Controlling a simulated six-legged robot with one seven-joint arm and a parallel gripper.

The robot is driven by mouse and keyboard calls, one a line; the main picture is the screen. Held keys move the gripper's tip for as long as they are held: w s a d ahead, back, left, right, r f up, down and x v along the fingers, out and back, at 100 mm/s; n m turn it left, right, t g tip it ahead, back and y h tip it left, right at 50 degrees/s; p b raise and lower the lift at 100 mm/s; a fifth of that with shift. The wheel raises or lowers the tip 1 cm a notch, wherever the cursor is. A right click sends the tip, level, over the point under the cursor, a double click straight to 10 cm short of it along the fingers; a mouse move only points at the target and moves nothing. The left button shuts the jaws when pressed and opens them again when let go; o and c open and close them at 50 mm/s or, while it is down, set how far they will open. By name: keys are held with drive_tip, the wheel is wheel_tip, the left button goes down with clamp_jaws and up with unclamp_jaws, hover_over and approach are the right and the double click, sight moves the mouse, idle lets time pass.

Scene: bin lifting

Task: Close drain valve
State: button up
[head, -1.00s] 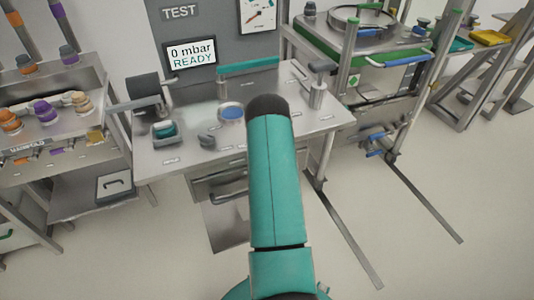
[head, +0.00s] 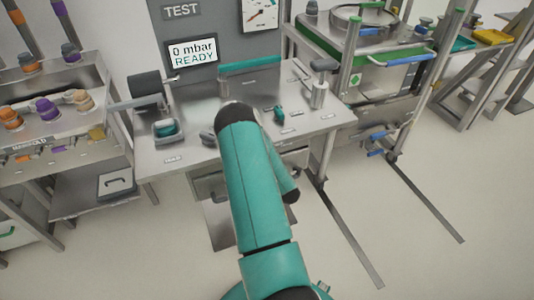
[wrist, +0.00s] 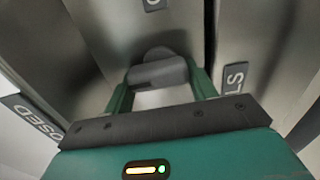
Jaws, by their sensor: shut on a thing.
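In the wrist view, the two green fingers of my gripper (wrist: 161,82) are shut on a grey handle (wrist: 158,71) with a rounded hub behind it; I take it for the drain valve's handle. A "CLOSED" label (wrist: 38,122) lies at the left. A label cut off after "O" (wrist: 155,4) shows at the top. Which way the handle points is hard to tell. In the head view my teal arm reaches to the bench front and hides my gripper and the handle.
The steel test bench (head: 180,155) holds a grey knob (head: 208,138), a teal switch (head: 280,114) and a teal bar (head: 250,66). Its screen (head: 192,53) reads "0 mbar READY". A wheeled frame (head: 345,97) stands right, a manifold bench (head: 65,148) left.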

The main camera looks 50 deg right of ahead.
drive_tip(key=shift+d, duration=0.1)
drive_tip(key=o, duration=1)
drive_tip(key=v, duration=1.4)
